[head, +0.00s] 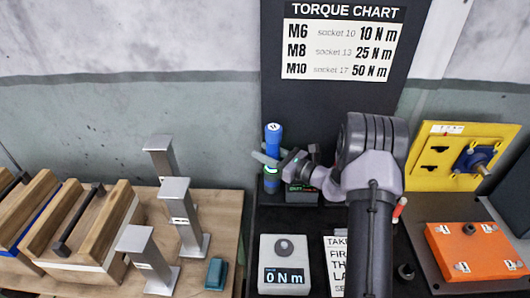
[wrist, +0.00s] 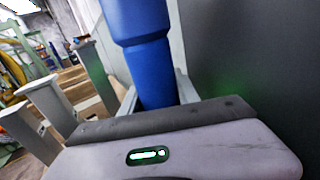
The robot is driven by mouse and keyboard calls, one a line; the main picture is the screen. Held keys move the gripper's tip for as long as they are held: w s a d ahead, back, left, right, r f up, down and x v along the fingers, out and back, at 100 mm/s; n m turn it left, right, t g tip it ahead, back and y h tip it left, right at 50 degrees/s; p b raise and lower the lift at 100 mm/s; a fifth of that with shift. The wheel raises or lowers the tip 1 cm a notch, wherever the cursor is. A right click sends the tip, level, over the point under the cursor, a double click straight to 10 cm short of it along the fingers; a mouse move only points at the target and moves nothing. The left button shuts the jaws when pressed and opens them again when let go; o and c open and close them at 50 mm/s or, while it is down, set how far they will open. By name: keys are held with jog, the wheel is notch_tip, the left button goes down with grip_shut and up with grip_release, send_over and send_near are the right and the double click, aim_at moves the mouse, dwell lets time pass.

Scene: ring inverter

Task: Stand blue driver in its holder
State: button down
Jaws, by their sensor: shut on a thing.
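The blue driver (head: 272,133) stands upright in front of the dark panel, left of my arm. It also fills the upper middle of the wrist view (wrist: 145,62). My gripper (head: 267,157) is shut on the driver's body, with one finger on each side in the wrist view (wrist: 158,92). A glowing green ring shows on the driver just below the fingers. A low black block with a green label (head: 302,188) is beside the driver's lower end. I cannot tell whether this is the holder, or whether the driver's tip is seated or above the surface.
A grey box reading 0 N m (head: 284,265) stands in front. A printed card (head: 337,262) is partly behind my arm. A red-tipped tool (head: 400,207) is right of my arm. An orange box (head: 475,252) and yellow panel (head: 435,158) are at right; metal posts (head: 182,217) are at left.

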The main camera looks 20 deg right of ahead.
jog(key=c, duration=0.8)
grip_release()
jog(key=shift+f, duration=0.1)
jog(key=shift+s, duration=0.15)
